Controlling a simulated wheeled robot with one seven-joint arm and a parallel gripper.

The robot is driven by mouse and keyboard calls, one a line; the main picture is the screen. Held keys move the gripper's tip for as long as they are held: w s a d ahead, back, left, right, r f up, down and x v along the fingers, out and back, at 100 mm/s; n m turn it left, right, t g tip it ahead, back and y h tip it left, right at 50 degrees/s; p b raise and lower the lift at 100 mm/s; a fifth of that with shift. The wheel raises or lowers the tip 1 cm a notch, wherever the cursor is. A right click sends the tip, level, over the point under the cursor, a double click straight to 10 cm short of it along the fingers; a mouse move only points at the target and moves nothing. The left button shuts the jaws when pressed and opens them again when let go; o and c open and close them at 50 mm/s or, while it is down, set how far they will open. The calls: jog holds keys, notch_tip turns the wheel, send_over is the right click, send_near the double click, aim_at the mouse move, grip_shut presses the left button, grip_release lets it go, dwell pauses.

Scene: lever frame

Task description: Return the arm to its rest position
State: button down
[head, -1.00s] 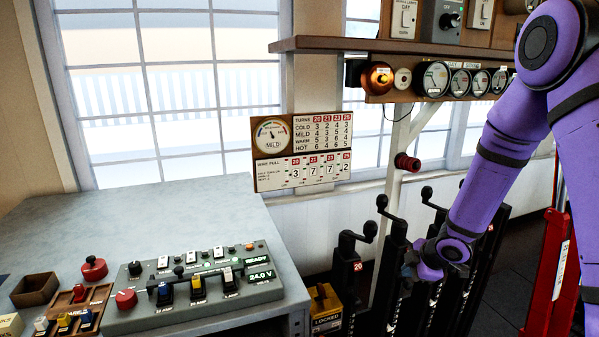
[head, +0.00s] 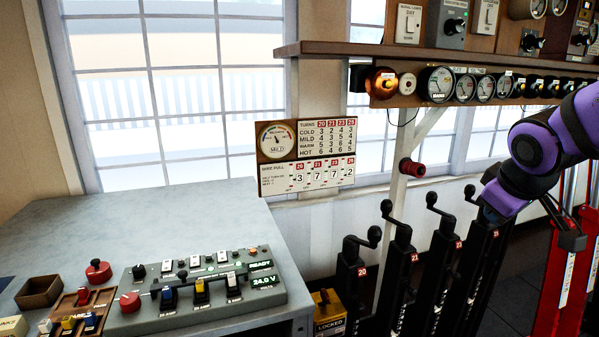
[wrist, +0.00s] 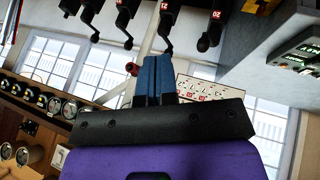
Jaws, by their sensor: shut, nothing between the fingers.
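My gripper (wrist: 153,77) shows in the wrist view as two blue fingers lying together, with nothing between them. They extend from a black plate above a purple hand. In the head view, my purple arm is bent at the right, in front of the gauge shelf and near the tops of the right-hand levers. The fingertips are hard to make out there. The row of black levers (head: 398,265) with cranked handles stands upright at the lower middle, and their tops also show in the upside-down wrist view (wrist: 215,22).
A grey desk (head: 200,210) with a switch console (head: 205,290) stands at the left. A wooden gauge shelf (head: 400,56) runs along the wall. A turns board (head: 305,157) hangs by the window. Red levers (head: 560,280) stand at the right, near my arm. A yellow locked box (head: 328,312) is low in front.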

jog(key=s+a+r+m+y, duration=0.1)
jog(key=s+a+r+m, duration=0.1)
jog(key=s, duration=0.6)
jog(key=s+a+r+m+g+y, duration=0.1)
jog(key=s+a+r+m, duration=0.1)
jog(key=s, duration=0.6)
jog(key=shift+r+m, duration=0.35)
jog(key=shift+m, duration=0.15)
